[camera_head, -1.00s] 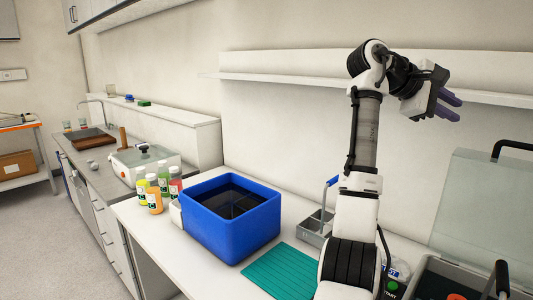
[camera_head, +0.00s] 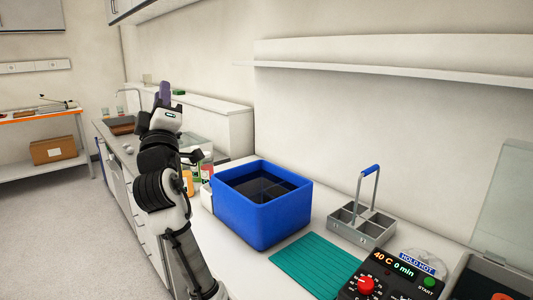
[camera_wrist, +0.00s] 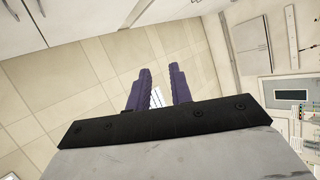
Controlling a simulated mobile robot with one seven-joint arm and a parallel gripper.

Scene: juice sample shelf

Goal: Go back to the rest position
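My gripper (camera_head: 164,92) is raised at the left of the head view, its purple fingers pointing up. In the wrist view my gripper (camera_wrist: 160,70) shows both fingers apart, with a gap and nothing held between them. The wrist view looks toward a tiled surface and white cabinets, away from the worktop. My arm stands bent in front of the sink counter and hides part of it and some of the bottles.
A blue bin (camera_head: 262,215) stands on the worktop, with a teal mat (camera_head: 312,265) before it. A grey caddy (camera_head: 362,228) with a blue handle and a heating device (camera_head: 378,283) are to the right. Bottles (camera_head: 207,170) stand left of the bin. A long shelf (camera_head: 390,72) runs above.

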